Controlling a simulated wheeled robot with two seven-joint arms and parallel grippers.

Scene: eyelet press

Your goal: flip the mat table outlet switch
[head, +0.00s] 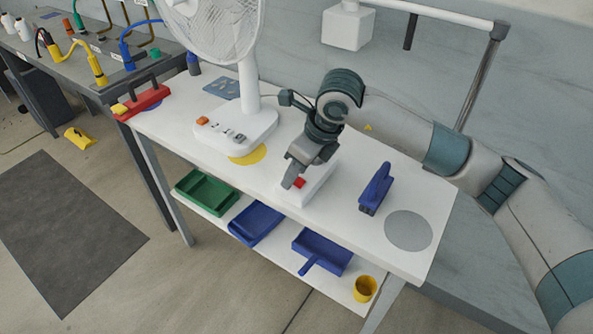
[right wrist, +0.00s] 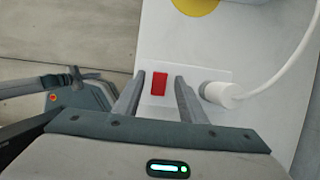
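The outlet is a white box (head: 318,188) on the white table (head: 345,235), with a red switch (head: 299,183) on it. In the right wrist view the red switch (right wrist: 159,83) sits on the outlet's pale face (right wrist: 208,78), between my fingers. My right gripper (right wrist: 160,76) is open, one finger to each side of the switch, with nothing held. In the head view my right gripper (head: 290,180) is right at the switch, partly covering the outlet. I cannot tell whether it touches.
A white plug (right wrist: 222,94) with its cable is at the outlet's right in the wrist view. A white fan (head: 235,130) stands left of the outlet, a blue tool (head: 375,190) right. Green (head: 206,193) and blue (head: 255,224) trays sit on the lower shelf.

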